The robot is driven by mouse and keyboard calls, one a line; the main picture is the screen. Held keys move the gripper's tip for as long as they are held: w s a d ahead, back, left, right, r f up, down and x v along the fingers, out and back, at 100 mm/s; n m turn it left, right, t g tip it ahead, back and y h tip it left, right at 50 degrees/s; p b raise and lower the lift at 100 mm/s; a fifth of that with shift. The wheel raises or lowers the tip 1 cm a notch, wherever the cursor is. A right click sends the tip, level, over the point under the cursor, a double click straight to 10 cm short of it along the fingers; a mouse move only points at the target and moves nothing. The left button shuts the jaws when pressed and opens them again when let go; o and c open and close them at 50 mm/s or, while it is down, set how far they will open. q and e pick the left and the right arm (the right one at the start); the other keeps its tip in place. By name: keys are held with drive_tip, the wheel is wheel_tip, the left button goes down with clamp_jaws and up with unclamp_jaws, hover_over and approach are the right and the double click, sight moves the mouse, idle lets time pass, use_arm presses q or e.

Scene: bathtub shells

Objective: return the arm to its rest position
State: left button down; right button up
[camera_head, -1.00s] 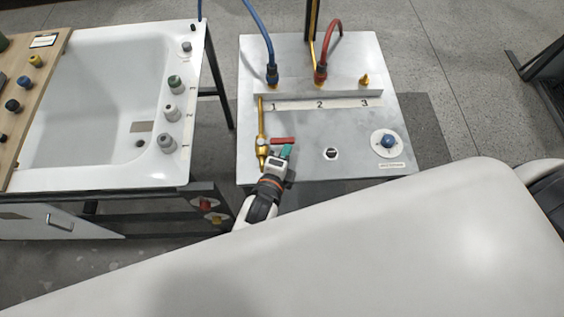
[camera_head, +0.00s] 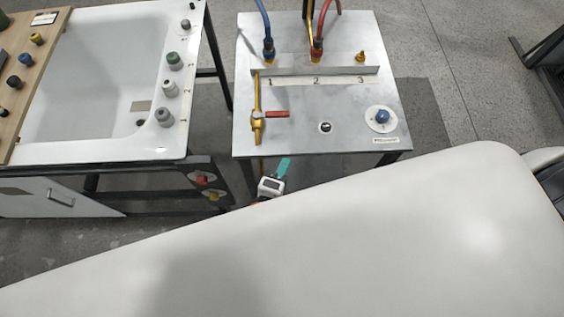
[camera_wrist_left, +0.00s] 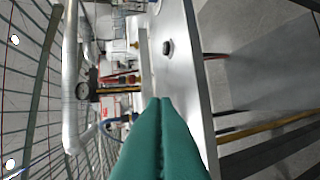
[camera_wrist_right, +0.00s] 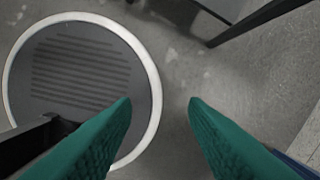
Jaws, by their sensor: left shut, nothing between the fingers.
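My left gripper (camera_head: 283,169) shows in the head view just in front of the near edge of the grey metal table (camera_head: 290,143), apart from the things on it. Its green fingers are together and empty, and they fill the lower middle of the left wrist view (camera_wrist_left: 162,100). Most of the left arm is hidden behind a large white surface in the foreground. My right gripper (camera_wrist_right: 160,102) shows only in the right wrist view.
The metal table carries a brass valve with a red handle (camera_head: 277,114), a blue hose (camera_head: 263,22), a red hose (camera_head: 322,22) and a blue knob (camera_head: 382,116). A white bathtub shell (camera_head: 100,75) stands at left. A round disc (camera_wrist_right: 80,75) lies below the right gripper.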

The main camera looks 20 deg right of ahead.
use_arm(q)
drive_tip(key=s+a+f+n+g+y+b, duration=0.1)
drive_tip(key=s+a+f+n+g+y, duration=0.15)
drive_tip(key=a+f, duration=0.45)
drive_tip(key=s+a+f+n+g+y+b, duration=0.15)
drive_tip(key=f+n, duration=0.25)
drive_tip(key=f, duration=0.8)
drive_tip(key=s+a+f+n+g+y, duration=0.1)
drive_tip(key=a+f+n, duration=0.2)
drive_tip(key=a+f, duration=0.45)
drive_tip(key=s+a+f+n+g+y+b, duration=0.1)
drive_tip(key=s+a+f+n+g+y, duration=0.3)
drive_tip(key=s+a+f+n, duration=0.9)
drive_tip(key=s+a+f+g, duration=0.1)
drive_tip(key=s+a+f, duration=0.3)
drive_tip(key=s+f, duration=0.1)
drive_tip(key=shift+s+f+g+b, duration=0.3)
drive_tip(key=shift+s+b, duration=0.1)
drive_tip(key=shift+s, duration=0.3)
use_arm(e)
drive_tip(key=f, duration=0.2)
drive_tip(key=s+f, duration=0.1)
drive_tip(key=f, duration=0.1)
drive_tip(key=shift+s+f, duration=0.2)
drive_tip(key=shift+f, duration=0.1)
use_arm(q)
drive_tip(key=shift+a+n, duration=0.1)
drive_tip(key=shift+n, duration=0.15)
